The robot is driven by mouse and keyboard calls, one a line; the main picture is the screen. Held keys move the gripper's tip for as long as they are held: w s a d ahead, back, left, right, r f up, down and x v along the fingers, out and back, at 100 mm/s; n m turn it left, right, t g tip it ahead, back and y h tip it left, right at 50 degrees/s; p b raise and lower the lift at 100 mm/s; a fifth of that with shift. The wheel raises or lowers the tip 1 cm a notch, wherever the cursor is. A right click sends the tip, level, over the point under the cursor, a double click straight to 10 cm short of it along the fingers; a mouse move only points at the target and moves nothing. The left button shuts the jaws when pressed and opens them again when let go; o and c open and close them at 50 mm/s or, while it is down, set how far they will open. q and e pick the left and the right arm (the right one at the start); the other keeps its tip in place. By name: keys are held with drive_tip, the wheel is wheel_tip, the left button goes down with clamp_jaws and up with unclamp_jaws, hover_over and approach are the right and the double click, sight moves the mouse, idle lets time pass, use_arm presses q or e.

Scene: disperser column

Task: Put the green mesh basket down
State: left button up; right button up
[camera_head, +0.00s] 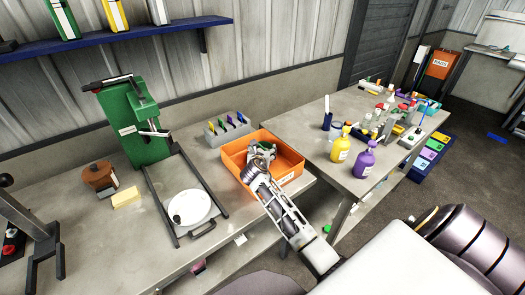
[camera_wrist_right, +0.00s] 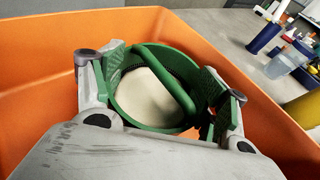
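The green mesh basket (camera_wrist_right: 155,85) shows in the right wrist view as a round green ring with a thick green handle bar across it and a cream-coloured inside. It is in the orange bin (camera_wrist_right: 55,55). My right gripper (camera_wrist_right: 162,78) reaches down into the bin, which also shows in the head view (camera_head: 290,158). Its two fingers stand wide apart on either side of the handle, with gaps to the bar. Whether the finger pads touch the basket's rim is hard to tell. In the head view the gripper hides most of the basket. My left gripper is not in view.
Left of the bin are a grey holder (camera_head: 228,130) with coloured items, a white disc (camera_head: 190,207) on a rail frame and a green press (camera_head: 135,125). On the right table stand yellow (camera_head: 341,148) and purple (camera_head: 364,162) bottles. A blue shelf (camera_head: 110,42) hangs above.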

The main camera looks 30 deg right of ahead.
sight(262, 148)
drive_tip(key=shift+o, duration=0.3)
drive_tip(key=shift+r+b, duration=0.3)
drive_tip(key=shift+r, duration=0.2)
drive_tip(key=shift+s+a+r, duration=0.15)
drive_tip(key=v, duration=0.5)
drive_tip(key=shift+p, duration=0.35)
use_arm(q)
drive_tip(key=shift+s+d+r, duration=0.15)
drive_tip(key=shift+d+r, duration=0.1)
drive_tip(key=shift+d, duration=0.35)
use_arm(e)
drive_tip(key=v, duration=0.6)
drive_tip(key=shift+a+r, duration=0.2)
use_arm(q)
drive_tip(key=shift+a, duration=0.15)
use_arm(e)
drive_tip(key=shift+s, duration=0.1)
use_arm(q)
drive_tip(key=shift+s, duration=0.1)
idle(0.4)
